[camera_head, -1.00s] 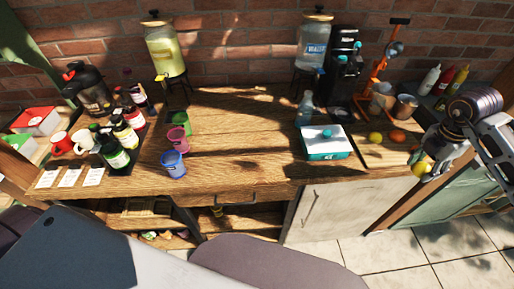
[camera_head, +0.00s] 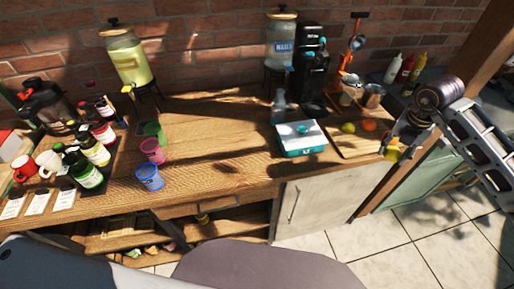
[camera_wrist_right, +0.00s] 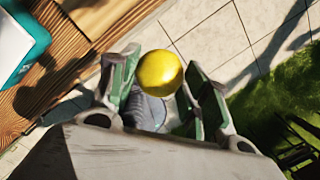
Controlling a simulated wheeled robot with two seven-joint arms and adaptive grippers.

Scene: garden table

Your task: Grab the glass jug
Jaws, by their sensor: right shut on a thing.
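The clear glass jug (camera_head: 279,106) stands upright on the wooden table, just behind the teal and white box, in the head view. My right gripper (camera_head: 396,146) is over the table's right front edge, well to the right of the jug and apart from it. It is shut on a yellow lemon (camera_wrist_right: 160,73), which sits between the two fingers in the right wrist view. The lemon also shows below the gripper in the head view (camera_head: 392,154). The jug is not seen in the wrist view. My left gripper is not in view.
A teal and white box (camera_head: 301,148) stands in front of the jug. A black machine (camera_head: 312,72) and a water dispenser (camera_head: 281,45) stand behind it. A lemon (camera_head: 348,127) and an orange (camera_head: 368,124) lie on a board at right.

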